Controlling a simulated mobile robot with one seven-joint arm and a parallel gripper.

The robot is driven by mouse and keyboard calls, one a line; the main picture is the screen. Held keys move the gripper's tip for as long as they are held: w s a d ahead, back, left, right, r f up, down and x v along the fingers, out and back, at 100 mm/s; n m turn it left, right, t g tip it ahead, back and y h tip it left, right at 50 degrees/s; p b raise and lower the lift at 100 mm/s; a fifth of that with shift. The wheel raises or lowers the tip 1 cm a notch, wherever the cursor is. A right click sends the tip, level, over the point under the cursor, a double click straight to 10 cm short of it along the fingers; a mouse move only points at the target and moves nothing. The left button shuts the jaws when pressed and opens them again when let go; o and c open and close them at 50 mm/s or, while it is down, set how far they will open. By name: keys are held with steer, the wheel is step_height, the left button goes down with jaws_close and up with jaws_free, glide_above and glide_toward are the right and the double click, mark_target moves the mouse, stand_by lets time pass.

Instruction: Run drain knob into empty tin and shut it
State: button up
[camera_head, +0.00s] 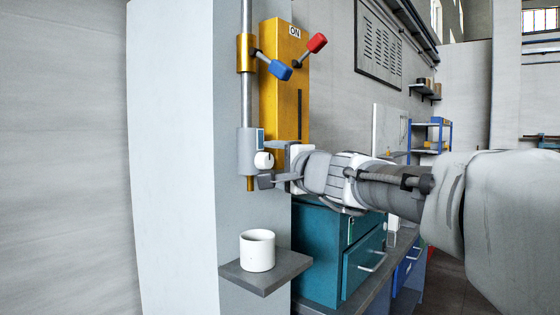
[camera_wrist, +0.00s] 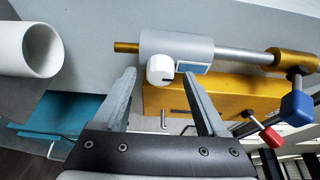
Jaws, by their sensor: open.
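The drain knob (camera_head: 263,160) is a small white round knob on a grey cylindrical valve body (camera_head: 246,143) fixed to a vertical pipe. A short brass spout (camera_head: 250,184) points down from that body. The white tin (camera_head: 257,252) stands upright and open-topped on a small grey shelf below the spout; its inside is mostly hidden in the head view. My gripper (camera_wrist: 158,75) is open, with the knob (camera_wrist: 160,68) appearing between its fingertips in the wrist view. I cannot tell whether the fingers touch it. The tin (camera_wrist: 28,48) also shows at the left of the wrist view.
A blue-handled lever (camera_head: 280,70) and a red-handled lever (camera_head: 317,43) stick out above, near the yellow box (camera_head: 285,90) marked ON. The grey shelf (camera_head: 283,275) juts out below. A teal drawer cabinet (camera_head: 325,245) stands under my arm.

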steer(key=shift+w+a, duration=0.2)
steer(key=shift+w, duration=0.05)
steer(key=shift+c, duration=0.3)
jaws_close()
